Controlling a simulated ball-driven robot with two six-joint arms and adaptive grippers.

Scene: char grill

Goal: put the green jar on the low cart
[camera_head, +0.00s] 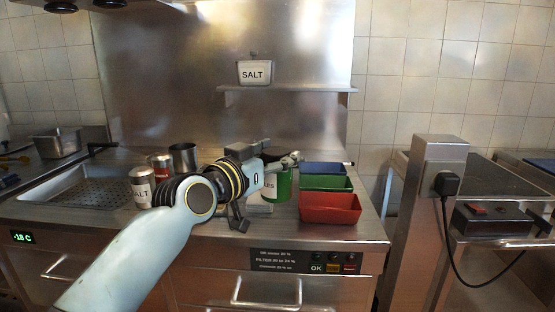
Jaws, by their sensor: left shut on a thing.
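The green jar (284,187) stands upright at the counter, just left of the coloured bins, with a pale label partly hidden by my arm. My left gripper (290,161) reaches across the counter from the left and is shut on the jar near its top. The wrist hides part of the jar, and I cannot tell whether its base touches the counter. My right gripper is not in view. I cannot make out a low cart in this view.
Red (331,208), green (326,183) and blue bins stand right of the jar. A salt canister (142,189), a red-banded can (161,167) and a metal cup (184,158) stand left. A post with a plug (447,184) rises beyond the gap at right.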

